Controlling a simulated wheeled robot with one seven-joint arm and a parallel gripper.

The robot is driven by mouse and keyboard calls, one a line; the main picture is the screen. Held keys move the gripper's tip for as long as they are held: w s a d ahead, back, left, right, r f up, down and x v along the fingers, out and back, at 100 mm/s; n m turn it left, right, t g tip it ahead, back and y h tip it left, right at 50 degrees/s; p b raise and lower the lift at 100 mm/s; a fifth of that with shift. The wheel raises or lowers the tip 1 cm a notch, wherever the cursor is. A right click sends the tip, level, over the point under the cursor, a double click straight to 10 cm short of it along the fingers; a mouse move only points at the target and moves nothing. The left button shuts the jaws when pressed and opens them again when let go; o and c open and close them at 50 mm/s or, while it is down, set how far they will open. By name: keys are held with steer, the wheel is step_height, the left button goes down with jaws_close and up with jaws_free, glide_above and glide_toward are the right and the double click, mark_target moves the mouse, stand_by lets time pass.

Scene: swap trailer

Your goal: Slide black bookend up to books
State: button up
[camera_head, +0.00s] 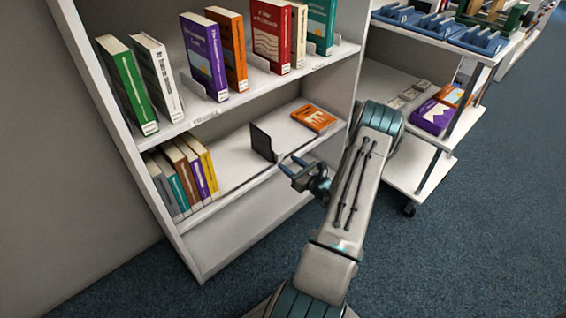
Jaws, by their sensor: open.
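The black bookend (262,142) stands upright on the lower shelf (238,163), near its middle. A row of several books (183,177) stands at the left end of the same shelf, leaning a little to the left. A gap of bare shelf lies between the row and the bookend. My gripper (289,166) is open, in front of the shelf and just right of the bookend, with its fingers pointing left. The fingertips look close to the bookend's lower right edge, but I cannot tell whether they touch it.
An orange book (313,118) lies flat on the lower shelf, right of the bookend. The upper shelf (285,82) above holds several upright books. The bookcase's right side panel (358,62) is close to my arm. A trolley (425,165) with books and blue trays stands at right.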

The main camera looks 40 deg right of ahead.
mark_target(281, 157)
steer(key=shift+w+a+b, duration=0.15)
steer(key=shift+w+b, duration=0.25)
steer(key=shift+w, duration=1.65)
jaws_close()
steer(key=shift+s, duration=0.1)
